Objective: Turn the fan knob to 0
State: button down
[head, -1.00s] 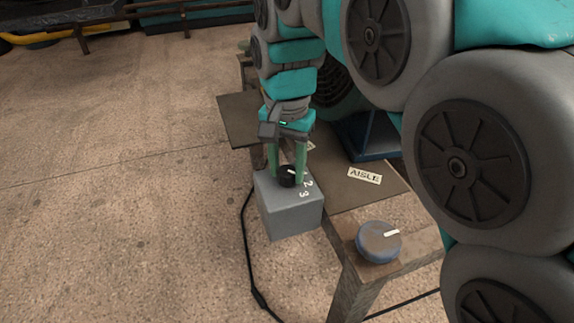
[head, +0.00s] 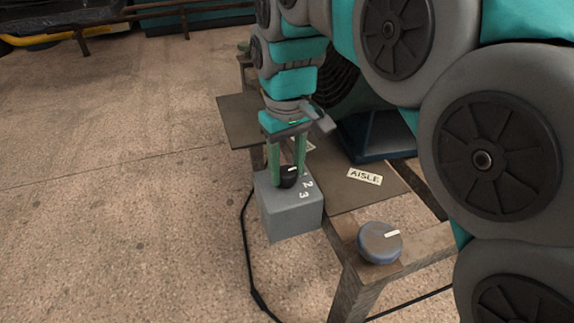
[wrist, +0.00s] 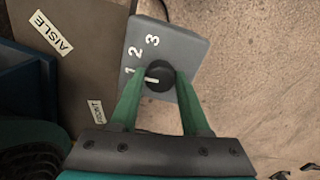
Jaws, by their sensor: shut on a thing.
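The fan knob (head: 288,178) is a small black dial with a white pointer mark, on top of a grey box (head: 291,215). In the wrist view the knob (wrist: 159,77) sits between the green fingers of my gripper (wrist: 160,80), which is shut on its sides. The white numbers 1, 2 and 3 (wrist: 153,41) curve around it. The pointer aims left in that view, close to the 1 and slightly below it. No 0 shows; the left finger covers part of the box there. In the head view my gripper (head: 288,180) comes down on the knob from above.
A second, larger blue-grey knob (head: 379,243) with a white mark sits on the bench corner. A blue object (head: 375,140) stands behind. A black cable (head: 246,240) runs down to open floor at left.

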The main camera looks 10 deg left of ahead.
aim_at(286, 171)
jog(key=n+p, duration=0.1)
jog(key=n, duration=0.4)
jog(key=shift+n, duration=0.3)
jog(key=n+p, duration=0.1)
jog(key=n, duration=0.4)
jog(key=shift+p, duration=0.3)
jog(key=shift+n, duration=0.4)
jog(key=shift+c, duration=1.8)
grip_release()
jog(key=shift+r, duration=3.9)
jog(key=shift+s, duration=0.1)
